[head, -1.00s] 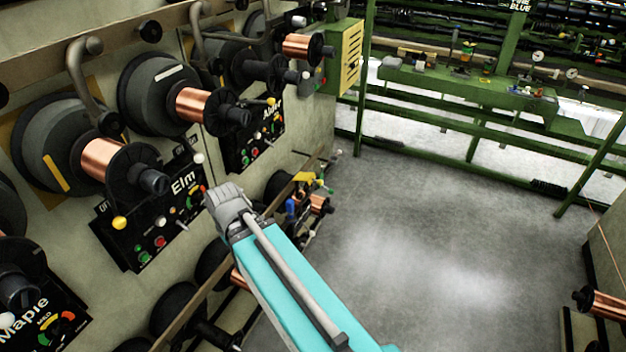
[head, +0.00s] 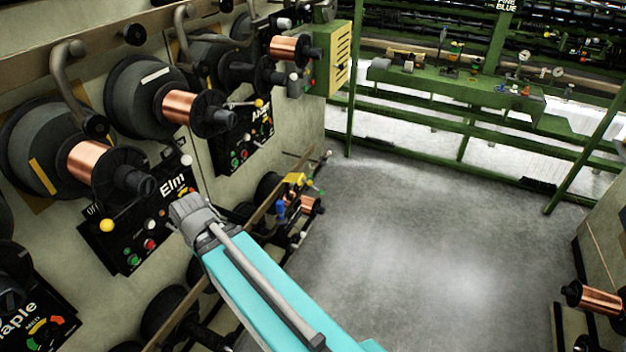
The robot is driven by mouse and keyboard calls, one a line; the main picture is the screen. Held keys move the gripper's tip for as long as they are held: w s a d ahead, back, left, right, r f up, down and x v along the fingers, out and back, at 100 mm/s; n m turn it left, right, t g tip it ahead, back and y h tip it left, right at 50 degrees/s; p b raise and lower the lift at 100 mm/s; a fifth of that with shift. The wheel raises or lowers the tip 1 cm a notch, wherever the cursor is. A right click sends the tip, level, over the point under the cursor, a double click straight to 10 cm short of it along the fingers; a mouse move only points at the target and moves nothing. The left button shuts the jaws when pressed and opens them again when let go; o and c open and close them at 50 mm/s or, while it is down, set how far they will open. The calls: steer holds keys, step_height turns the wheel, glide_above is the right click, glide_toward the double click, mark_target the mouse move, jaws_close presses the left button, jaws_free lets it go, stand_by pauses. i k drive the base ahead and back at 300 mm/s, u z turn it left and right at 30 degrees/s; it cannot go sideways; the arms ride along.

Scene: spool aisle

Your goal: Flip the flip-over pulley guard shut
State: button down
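My teal arm reaches up and left from the bottom of the head view. My grey gripper (head: 186,211) is at its end, in front of the lower right part of the black Elm panel (head: 150,215). I see it from behind, so its fingertips and any gap between them are hidden. Above the panel are dark round pulley-like discs (head: 128,98) with copper spools (head: 92,160) in front of them. Grey curved bars (head: 64,68) hang over them from a rail. I cannot tell which part is the flip-over pulley guard, or whether it is open or shut.
A Maple panel (head: 30,318) is at lower left, another panel (head: 240,135) beyond Elm. A lower rail with spools (head: 312,205) runs beside my arm. A green bench (head: 455,88) stands at the back. A copper spool (head: 600,300) is at right. The grey floor (head: 430,240) between is clear.

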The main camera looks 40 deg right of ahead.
mark_target(299, 177)
steer(key=z, duration=0.05)
steer(key=k, duration=0.95)
steer(key=z, duration=0.55)
steer(key=i, duration=1.05)
steer(key=u, duration=0.05)
